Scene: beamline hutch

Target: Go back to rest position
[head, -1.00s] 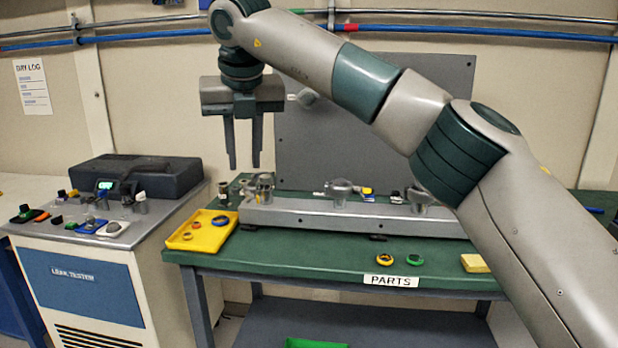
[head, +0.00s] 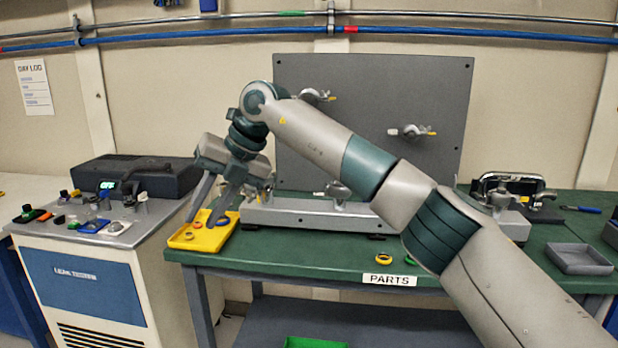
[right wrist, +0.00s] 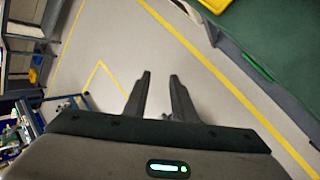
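My right gripper (head: 205,215) is in front of the yellow tray on the bench's left end in the head view. Its two fingers are apart and point down and to the left, with nothing between them. In the right wrist view the same gripper (right wrist: 160,82) shows its fingers spread above the bare floor. My right arm reaches across the bench from the lower right. My left gripper is not in the head view.
The green bench (head: 300,248) holds a yellow tray (head: 190,244) with rings, a metal rail (head: 310,212) and a grey tray (head: 580,258). The leak tester (head: 90,285) stands left of it. A grey panel (head: 370,90) rises behind. Yellow-lined floor (right wrist: 110,50) is clear.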

